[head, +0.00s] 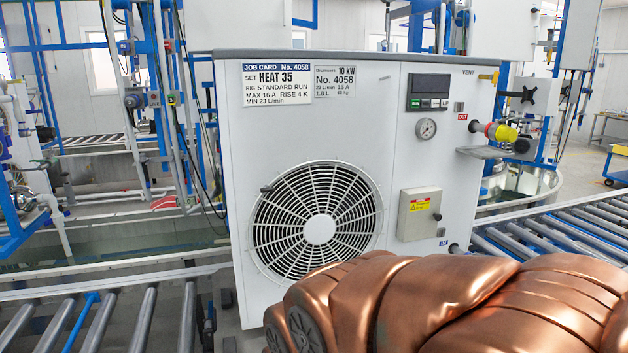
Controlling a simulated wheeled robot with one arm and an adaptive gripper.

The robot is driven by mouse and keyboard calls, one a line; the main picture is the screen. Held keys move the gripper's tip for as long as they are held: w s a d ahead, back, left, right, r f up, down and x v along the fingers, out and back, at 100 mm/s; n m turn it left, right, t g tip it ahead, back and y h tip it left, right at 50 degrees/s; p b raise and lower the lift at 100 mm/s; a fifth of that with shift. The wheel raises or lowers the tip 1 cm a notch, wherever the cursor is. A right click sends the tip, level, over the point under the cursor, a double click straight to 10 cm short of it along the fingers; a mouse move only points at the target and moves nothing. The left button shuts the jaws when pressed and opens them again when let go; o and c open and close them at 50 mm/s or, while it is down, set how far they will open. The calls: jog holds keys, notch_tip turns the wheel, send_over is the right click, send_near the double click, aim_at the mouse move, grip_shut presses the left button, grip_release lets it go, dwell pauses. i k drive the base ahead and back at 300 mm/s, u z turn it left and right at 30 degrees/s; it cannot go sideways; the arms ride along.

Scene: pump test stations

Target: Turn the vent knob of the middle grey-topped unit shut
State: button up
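One white unit with a grey top (330,55) fills the middle of the head view. It carries a job card (277,82), a round fan grille (318,215), a dark display panel (428,92) and a gauge (426,128). "VENT" is printed at its upper right corner, beside a small yellow brass-coloured part (487,76). A black star-shaped knob (524,94) shows just right of that corner. I cannot tell whether it is open or shut, or exactly how it joins the unit. My gripper is not in view.
A red-and-yellow fitting (495,131) sticks out at the unit's right side above a small grey shelf (484,152). Roller conveyors lie left (95,318) and right (570,232). A copper-coloured ribbed mass, apparently my arm, covers the lower right. Blue frames stand behind.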

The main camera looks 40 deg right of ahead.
aim_at(493, 77)
jog(key=z, duration=1.25)
